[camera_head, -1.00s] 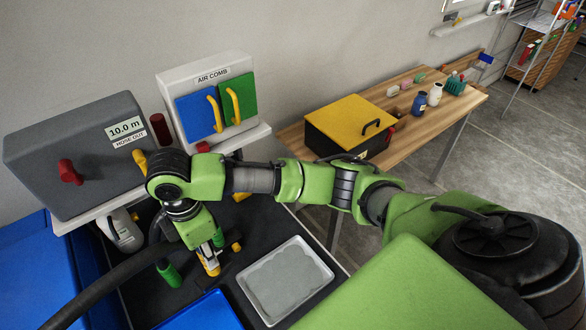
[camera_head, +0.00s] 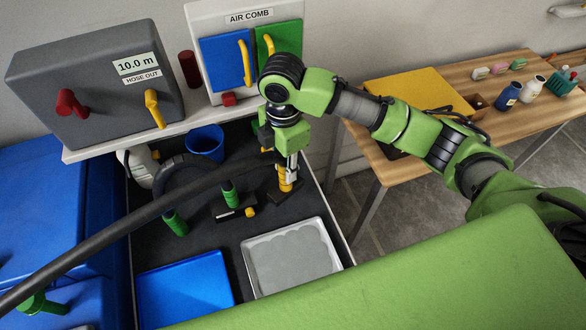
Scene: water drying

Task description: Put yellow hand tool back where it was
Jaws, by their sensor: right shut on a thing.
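The yellow hand tool (camera_head: 285,184) is upright in my right gripper (camera_head: 290,168), near the right side of the dark bench. The gripper's fingers are shut on its upper part. A dark flat piece shows at the tool's lower end; I cannot tell whether the tool touches it or stands in it. My left gripper is not in view.
Left of the tool are a green-handled tool (camera_head: 230,194) and another green handle (camera_head: 175,222). A grey tray (camera_head: 337,262) and a blue tray (camera_head: 226,291) lie in front. A blue cup (camera_head: 205,142) stands behind. A dark hose (camera_head: 120,236) crosses the left side.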

